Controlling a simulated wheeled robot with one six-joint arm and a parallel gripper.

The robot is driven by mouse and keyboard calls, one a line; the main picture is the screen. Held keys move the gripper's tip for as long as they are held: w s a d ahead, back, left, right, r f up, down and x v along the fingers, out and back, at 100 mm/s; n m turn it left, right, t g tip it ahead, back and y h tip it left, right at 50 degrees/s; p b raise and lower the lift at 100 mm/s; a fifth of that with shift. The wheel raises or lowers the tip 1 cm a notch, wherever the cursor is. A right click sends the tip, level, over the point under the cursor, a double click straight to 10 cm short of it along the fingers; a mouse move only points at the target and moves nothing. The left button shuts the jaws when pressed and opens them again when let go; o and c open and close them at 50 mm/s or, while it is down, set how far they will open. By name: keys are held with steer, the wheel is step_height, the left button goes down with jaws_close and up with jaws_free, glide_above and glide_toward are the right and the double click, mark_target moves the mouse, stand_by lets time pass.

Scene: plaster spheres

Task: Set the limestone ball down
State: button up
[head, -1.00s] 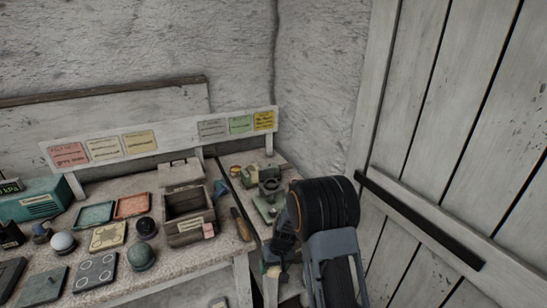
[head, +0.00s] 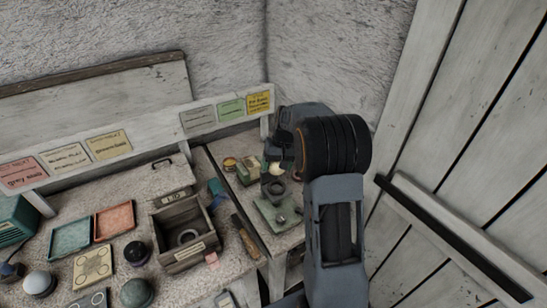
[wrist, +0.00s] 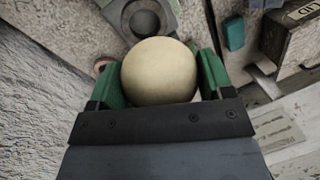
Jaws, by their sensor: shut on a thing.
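The limestone ball, smooth and cream coloured, is between the green jaw pads of my gripper (wrist: 160,82) in the wrist view (wrist: 160,68). My gripper is shut on it, with a pad on each side. In the head view, the ball (head: 276,169) is a small pale patch, partly hidden by my gripper, above the right-hand bench. Just beyond the ball in the wrist view is a grey plate with a round ring (wrist: 143,17), partly covered by the ball. The ball looks held above the surface; the gap cannot be judged exactly.
Trays (head: 70,237) and several balls lie farther left. A rough wall and a plank door (head: 450,160) close off the right.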

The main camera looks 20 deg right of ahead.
mark_target(277, 172)
steer(key=shift+r, duration=0.1)
stand_by(0.3)
steer(key=shift+f+b, duration=2.05)
steer(key=shift+f, duration=0.8)
steer(key=shift+f+b, duration=0.75)
steer(key=shift+f, duration=0.3)
steer(key=o, duration=1.2)
steer(key=shift+s, duration=0.1)
steer(key=shift+r, duration=0.1)
steer(key=shift+r+p, duration=1.45)
steer(key=shift+r, duration=0.45)
steer(key=shift+d, duration=0.1)
